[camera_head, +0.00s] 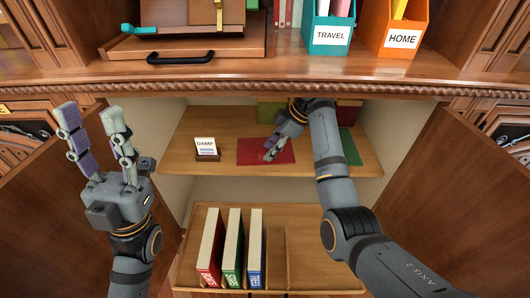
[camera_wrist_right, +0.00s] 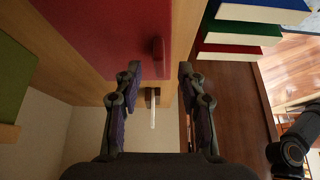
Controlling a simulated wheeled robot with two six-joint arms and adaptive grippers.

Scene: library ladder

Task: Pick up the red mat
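The red mat (camera_head: 253,158) lies flat on the middle shelf inside the open cabinet. In the right wrist view the red mat (camera_wrist_right: 95,35) fills the upper left, and a small red tab (camera_wrist_right: 158,48) stands on it near its edge. My right gripper (camera_head: 271,151) reaches in over the mat and hides part of it. In the right wrist view its fingers (camera_wrist_right: 159,74) are apart with nothing between them, and the tab shows just past the fingertips. My left gripper (camera_head: 90,112) is open and empty, at the left in front of the cabinet.
A DAMP card on a stand (camera_head: 206,147) is left of the mat; a green mat (camera_head: 349,147) is right of it. Red, green and blue binders (camera_head: 231,245) stand on the shelf below. Open doors (camera_head: 440,175) flank the cabinet. Its counter edge (camera_head: 290,88) hangs above my right wrist.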

